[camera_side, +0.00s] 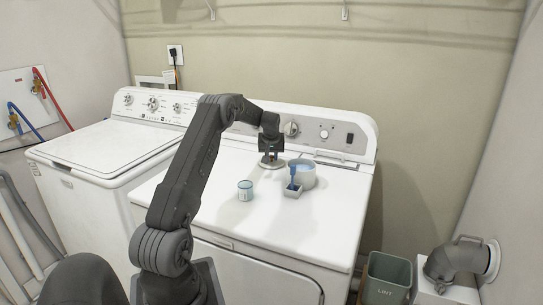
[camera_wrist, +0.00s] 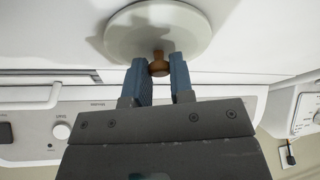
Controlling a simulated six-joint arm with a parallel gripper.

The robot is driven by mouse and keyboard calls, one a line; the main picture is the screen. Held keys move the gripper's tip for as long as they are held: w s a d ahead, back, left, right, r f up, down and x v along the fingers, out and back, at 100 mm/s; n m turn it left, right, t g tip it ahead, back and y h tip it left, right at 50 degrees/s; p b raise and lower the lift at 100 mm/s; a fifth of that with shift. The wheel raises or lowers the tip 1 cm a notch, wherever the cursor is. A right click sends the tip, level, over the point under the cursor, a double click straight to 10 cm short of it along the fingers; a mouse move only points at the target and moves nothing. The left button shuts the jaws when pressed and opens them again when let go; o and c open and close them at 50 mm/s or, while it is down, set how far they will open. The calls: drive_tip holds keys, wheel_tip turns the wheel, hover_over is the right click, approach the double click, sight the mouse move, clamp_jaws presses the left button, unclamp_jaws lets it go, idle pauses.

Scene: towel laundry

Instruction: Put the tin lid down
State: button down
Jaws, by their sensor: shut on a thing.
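My gripper (camera_side: 271,152) points down over the back part of the right-hand machine's white top (camera_side: 225,205). In the wrist view my gripper's blue fingers (camera_wrist: 158,72) are shut on the brown knob of the tin lid (camera_wrist: 150,28), a pale round disc. The lid also shows in the side view (camera_side: 271,164), low under the fingers. I cannot tell whether it touches the machine top. The white tin (camera_side: 308,180) stands open just right of the lid, with pale blue stuff inside.
A small tray (camera_side: 293,194) with a blue scoop (camera_side: 293,175) sits in front of the tin. The control panel (camera_side: 330,133) rises behind. The front of the machine top is clear. A lint bin (camera_side: 387,281) stands at lower right.

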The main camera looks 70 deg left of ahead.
drive_tip(key=shift+f, duration=0.15)
drive_tip(key=c, duration=1)
unclamp_jaws()
drive_tip(key=v, duration=1.2)
drive_tip(key=w+d+r+m, duration=0.1)
drive_tip(key=d+r, duration=0.2)
drive_tip(key=d, duration=0.3)
drive_tip(key=w+d+r+m+t, duration=0.1)
drive_tip(key=d+r+m, duration=0.1)
drive_tip(key=d, duration=0.3)
drive_tip(key=w+d+r+m, duration=0.1)
drive_tip(key=d+r, duration=0.2)
drive_tip(key=d, duration=0.3)
drive_tip(key=s+d+r+m+t+h, duration=0.1)
drive_tip(key=s+d+r+m, duration=0.15)
drive_tip(key=d, duration=0.65)
drive_tip(key=s+d+r+m+t+h, duration=0.1)
drive_tip(key=s+d, duration=0.2)
drive_tip(key=d, duration=0.5)
drive_tip(key=s+d+f+m+h, duration=0.1)
drive_tip(key=s+d+f+m, duration=0.1)
drive_tip(key=s+d, duration=0.5)
drive_tip(key=s+d+f+m+h, duration=0.1)
drive_tip(key=s+d+f+m, duration=0.2)
drive_tip(key=s+d, duration=0.5)
drive_tip(key=shift+s+m+t, duration=0.3)
drive_tip(key=shift+m+t, duration=0.1)
drive_tip(key=shift+m, duration=0.15)
